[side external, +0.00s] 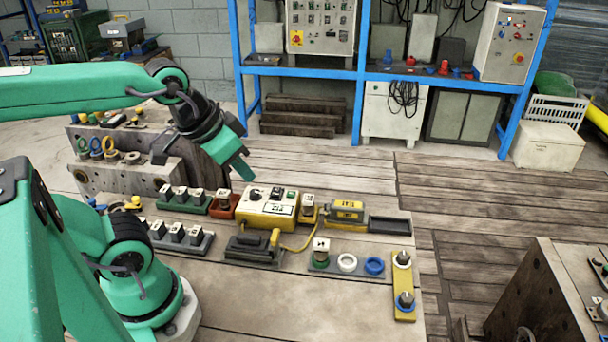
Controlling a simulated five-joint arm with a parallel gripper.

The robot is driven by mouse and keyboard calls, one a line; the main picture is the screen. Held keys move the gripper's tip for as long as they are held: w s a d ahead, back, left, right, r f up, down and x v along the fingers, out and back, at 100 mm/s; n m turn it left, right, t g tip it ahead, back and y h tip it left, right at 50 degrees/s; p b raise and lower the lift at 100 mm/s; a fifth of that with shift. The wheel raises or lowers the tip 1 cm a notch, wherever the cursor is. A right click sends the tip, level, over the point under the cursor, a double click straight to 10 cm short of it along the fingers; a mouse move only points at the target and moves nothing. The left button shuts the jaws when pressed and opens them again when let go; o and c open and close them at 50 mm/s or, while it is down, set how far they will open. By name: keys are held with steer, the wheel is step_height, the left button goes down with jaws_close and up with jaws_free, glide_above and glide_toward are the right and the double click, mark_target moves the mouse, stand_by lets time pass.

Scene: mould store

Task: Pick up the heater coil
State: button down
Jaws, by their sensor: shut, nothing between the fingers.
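My gripper (246,172), with green fingers, is shut and empty. In the side external view it hangs above the back of the work table, over the area left of a yellow and white control box (268,208). I cannot tell for certain which thing is the heater coil. Green, blue and yellow rings (95,148) also stand on a metal mould block at the left, apart from my gripper.
The mould block (140,185) stands behind the table's left side. The table's front is bare. Another metal block (540,290) stands at right.

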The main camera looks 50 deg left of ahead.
steer(key=c, duration=2.1)
jaws_free()
steer(key=o, duration=1.1)
steer(key=shift+o, duration=0.2)
steer(key=shift+w, duration=0.15)
steer(key=m+g, duration=0.5)
steer(key=m, duration=0.4)
glide_above(308, 198)
steer(key=f, duration=1.2)
steer(key=shift+s+f, duration=0.2)
steer(key=shift+f, duration=0.1)
steer(key=shift+w+a+f+g, duration=0.15)
steer(key=shift+w+f+g, duration=0.15)
steer(key=shift+f, duration=0.15)
steer(key=shift+s+f, duration=0.1)
steer(key=shift+f, duration=3.8)
